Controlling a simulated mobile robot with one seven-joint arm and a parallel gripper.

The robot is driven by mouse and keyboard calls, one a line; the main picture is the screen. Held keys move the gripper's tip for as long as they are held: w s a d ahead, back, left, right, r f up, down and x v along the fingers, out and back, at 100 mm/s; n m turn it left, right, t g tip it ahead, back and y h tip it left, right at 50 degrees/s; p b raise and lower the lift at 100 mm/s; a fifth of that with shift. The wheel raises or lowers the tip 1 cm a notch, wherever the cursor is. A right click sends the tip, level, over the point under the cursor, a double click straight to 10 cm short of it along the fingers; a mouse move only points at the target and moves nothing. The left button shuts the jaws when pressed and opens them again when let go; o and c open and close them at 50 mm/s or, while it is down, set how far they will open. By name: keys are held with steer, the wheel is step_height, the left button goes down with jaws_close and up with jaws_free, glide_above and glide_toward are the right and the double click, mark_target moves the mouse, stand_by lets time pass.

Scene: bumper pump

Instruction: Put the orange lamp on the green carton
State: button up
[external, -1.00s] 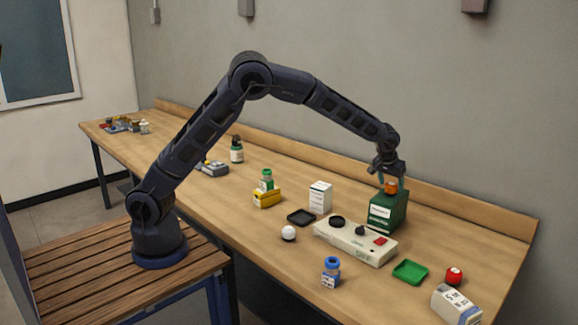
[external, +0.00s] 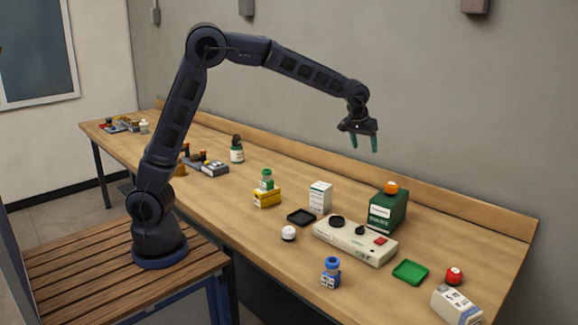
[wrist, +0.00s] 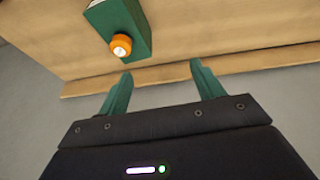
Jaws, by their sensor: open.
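The orange lamp (external: 391,188) sits on top of the green carton (external: 386,213) at the back right of the bench. The wrist view shows the lamp (wrist: 120,45), with a pale round centre, on the face of the green carton (wrist: 133,22). My gripper (external: 364,145) is open and empty, in the air above and to the left of the carton, clear of the lamp. Its two green fingers (wrist: 160,82) stand apart with nothing between them in the wrist view.
A beige control box (external: 355,241) stands in front of the carton. A white box (external: 320,197), a black tray (external: 301,217), a green tray (external: 411,272), a red-topped item (external: 454,276) and a blue-capped bottle (external: 331,272) are nearby. The wall is behind.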

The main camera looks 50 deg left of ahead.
steer(key=s+a+r, duration=0.3)
steer(key=s+a, duration=0.3)
steer(key=a, duration=0.3)
steer(key=s+a+r+h, duration=0.1)
steer(key=s+a+r, duration=0.2)
steer(key=s+a, duration=0.45)
steer(key=s+a+r, duration=0.3)
steer(key=s+a, duration=0.1)
steer(key=a, duration=0.6)
steer(key=s+a+f, duration=0.1)
steer(key=s+a, duration=0.2)
steer(key=s, duration=0.5)
steer(key=s+a+f, duration=0.2)
steer(key=s+a, duration=0.2)
steer(key=s, duration=0.4)
steer(key=s+a+f+y, duration=0.1)
steer(key=s+a, duration=0.3)
steer(key=s, duration=0.4)
steer(key=shift+s+f+t, duration=0.3)
steer(key=shift+f, duration=0.25)
